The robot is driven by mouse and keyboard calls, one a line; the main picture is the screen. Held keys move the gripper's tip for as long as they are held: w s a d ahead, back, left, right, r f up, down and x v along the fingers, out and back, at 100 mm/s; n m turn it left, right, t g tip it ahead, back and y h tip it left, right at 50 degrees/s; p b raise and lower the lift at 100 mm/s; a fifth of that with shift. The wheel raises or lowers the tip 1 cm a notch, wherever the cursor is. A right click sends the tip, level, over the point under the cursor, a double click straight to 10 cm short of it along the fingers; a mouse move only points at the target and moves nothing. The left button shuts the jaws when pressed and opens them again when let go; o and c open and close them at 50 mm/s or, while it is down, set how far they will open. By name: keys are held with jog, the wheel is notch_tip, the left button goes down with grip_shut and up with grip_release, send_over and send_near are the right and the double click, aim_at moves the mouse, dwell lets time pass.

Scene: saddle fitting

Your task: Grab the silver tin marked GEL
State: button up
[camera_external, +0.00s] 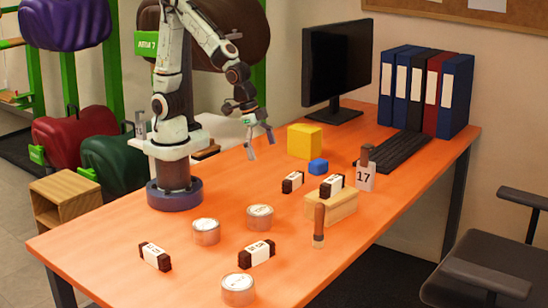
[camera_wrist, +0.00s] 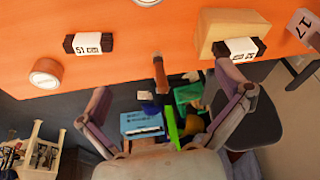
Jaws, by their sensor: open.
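Three silver tins stand on the orange table in the external view: a left tin (camera_external: 206,232), a back tin (camera_external: 260,217) and a front tin (camera_external: 238,290). Their lid markings are too small to read, so I cannot tell which says GEL. The wrist view shows one tin (camera_wrist: 45,74) at the left near the table edge and a sliver of another tin (camera_wrist: 147,2) at the top edge. My gripper (camera_external: 261,149) is open and empty, above the table and behind the tins. Its spread fingers also show in the wrist view (camera_wrist: 164,85).
Dark blocks with white labels (camera_external: 256,253) (camera_external: 155,256) (camera_external: 292,182) lie around the tins; another (camera_external: 332,185) rests on a wooden block (camera_external: 338,206). A brown-handled tool (camera_external: 319,226) stands nearby.

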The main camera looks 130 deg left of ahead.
notch_tip(320, 180, down, 5)
jog(key=g, duration=0.4)
send_over(259, 210)
jog(key=f, duration=0.7)
jog(key=shift+w+d, duration=0.1)
jog(key=shift+d, duration=0.2)
jog(key=f, duration=0.5)
jog(key=shift+a+f, duration=0.1)
jog(key=shift+a, duration=0.15)
jog(key=shift+f, duration=0.6)
jog(key=shift+c, duration=0.3)
jog(key=c, duration=1.1)
